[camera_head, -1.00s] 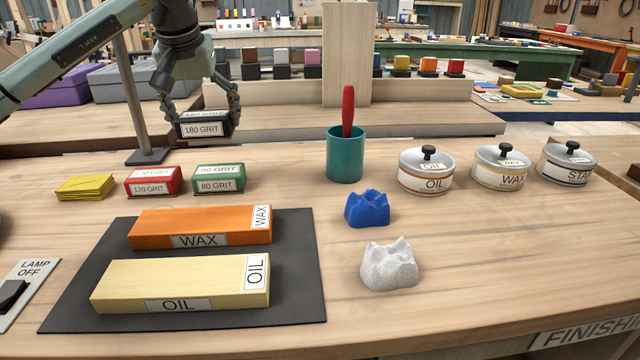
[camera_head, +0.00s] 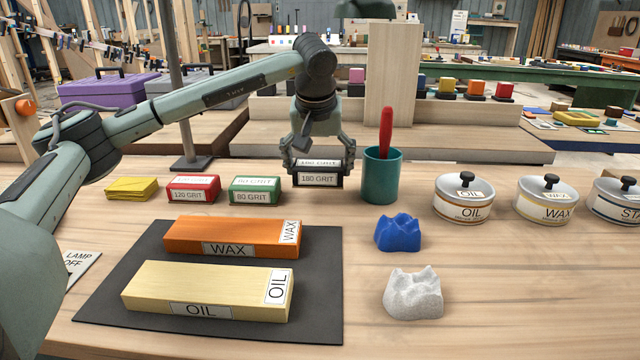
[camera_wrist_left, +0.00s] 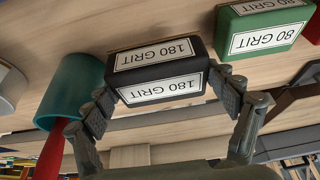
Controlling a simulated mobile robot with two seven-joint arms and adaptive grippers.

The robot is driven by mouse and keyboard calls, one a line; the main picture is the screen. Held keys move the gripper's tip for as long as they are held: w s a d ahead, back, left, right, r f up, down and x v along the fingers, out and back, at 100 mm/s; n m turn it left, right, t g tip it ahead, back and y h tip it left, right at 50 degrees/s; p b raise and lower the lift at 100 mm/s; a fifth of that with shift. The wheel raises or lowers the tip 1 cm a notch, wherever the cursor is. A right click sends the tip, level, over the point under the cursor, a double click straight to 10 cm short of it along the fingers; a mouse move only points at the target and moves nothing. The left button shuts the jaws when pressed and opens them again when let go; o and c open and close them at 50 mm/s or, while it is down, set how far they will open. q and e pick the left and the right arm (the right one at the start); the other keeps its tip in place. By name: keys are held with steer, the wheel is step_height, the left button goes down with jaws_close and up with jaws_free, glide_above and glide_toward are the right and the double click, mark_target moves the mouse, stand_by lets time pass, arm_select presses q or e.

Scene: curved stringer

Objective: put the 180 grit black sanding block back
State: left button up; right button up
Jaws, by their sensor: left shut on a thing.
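The black 180 grit sanding block (camera_head: 318,180) is between the fingers of my left gripper (camera_head: 317,163), which is shut on it. The block is upright, with its label facing the head camera, between the green 80 grit block (camera_head: 254,191) and the teal cup (camera_head: 381,177). In the left wrist view the black block (camera_wrist_left: 160,72) fills the space between the fingertips, with the green block (camera_wrist_left: 262,27) at one side and the teal cup (camera_wrist_left: 72,88) at the other. I cannot tell whether it touches the bench. My right gripper is not in view.
The red 120 grit block (camera_head: 193,188) and yellow cloth (camera_head: 131,189) continue the row to the left. A dark mat (camera_head: 325,300) with the wax and oil boards lies in front. A red-handled tool (camera_head: 386,130) stands in the cup. Several tins stand at the right.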

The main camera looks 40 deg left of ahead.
mark_target(319, 185)
arm_select(q)
steer(key=shift+d+f, duration=0.15)
steer(key=shift+f, duration=2.1)
steer(key=o, duration=1)
steer(key=shift+c, duration=0.2)
steer(key=shift+r, duration=0.1)
steer(key=v, duration=1.2)
steer(key=shift+w+r, duration=0.1)
steer(key=shift+w, duration=0.05)
